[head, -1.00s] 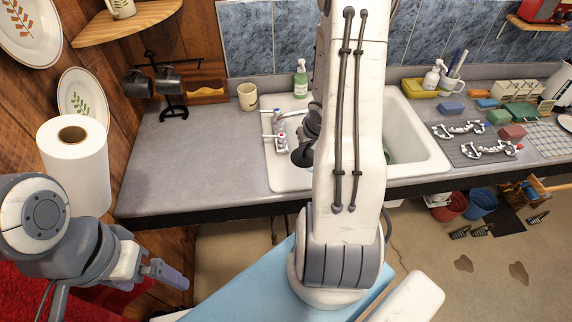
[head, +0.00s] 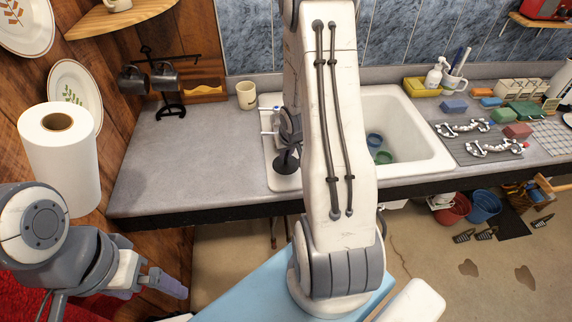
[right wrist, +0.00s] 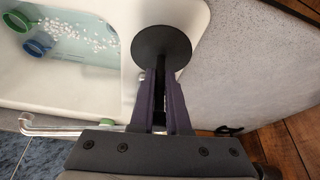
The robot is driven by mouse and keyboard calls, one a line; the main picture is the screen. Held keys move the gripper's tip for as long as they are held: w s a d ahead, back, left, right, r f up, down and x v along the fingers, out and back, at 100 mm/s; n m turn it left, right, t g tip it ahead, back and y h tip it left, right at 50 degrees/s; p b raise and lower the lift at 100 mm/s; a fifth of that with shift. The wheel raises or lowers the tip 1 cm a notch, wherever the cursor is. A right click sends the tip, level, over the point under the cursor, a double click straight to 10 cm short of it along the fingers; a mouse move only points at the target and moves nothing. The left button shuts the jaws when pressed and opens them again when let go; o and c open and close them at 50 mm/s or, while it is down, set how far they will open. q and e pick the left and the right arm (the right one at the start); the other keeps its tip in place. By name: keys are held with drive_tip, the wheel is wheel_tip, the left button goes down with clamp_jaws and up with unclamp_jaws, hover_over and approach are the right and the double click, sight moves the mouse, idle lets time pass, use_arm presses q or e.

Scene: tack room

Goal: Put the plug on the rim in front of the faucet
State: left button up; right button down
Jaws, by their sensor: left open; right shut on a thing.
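The black plug (head: 286,161) is a dark round disc on a short stem. In the right wrist view the plug (right wrist: 161,47) is gripped by its stem between my right gripper's two fingers (right wrist: 160,92), disc outward, overlapping the white sink rim; I cannot tell whether it touches. The white sink (head: 436,150) is partly covered by my right arm in the head view. The faucet (head: 267,108) is mostly hidden behind my right gripper there; a chrome pipe of it (right wrist: 60,126) shows in the wrist view. My left gripper (head: 170,284) is open and empty, low at the left.
A blue cup (head: 374,139) and a green cup (head: 384,157) lie in the sink. A beige mug (head: 247,95) stands left of the sink, and a paper towel roll (head: 62,155) at far left. Bare counter (head: 190,165) lies left of the sink. A drying mat (head: 470,140) is at right.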

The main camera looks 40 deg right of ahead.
sight(286, 161)
wheel_tip(286, 161, down, 4)
drive_tip(key=shift+r+p, duration=0.15)
drive_tip(key=shift+p, duration=0.2)
drive_tip(key=shift+f, duration=0.2)
drive_tip(key=c, duration=0.7)
unclamp_jaws()
drive_tip(key=shift+c, duration=0.2)
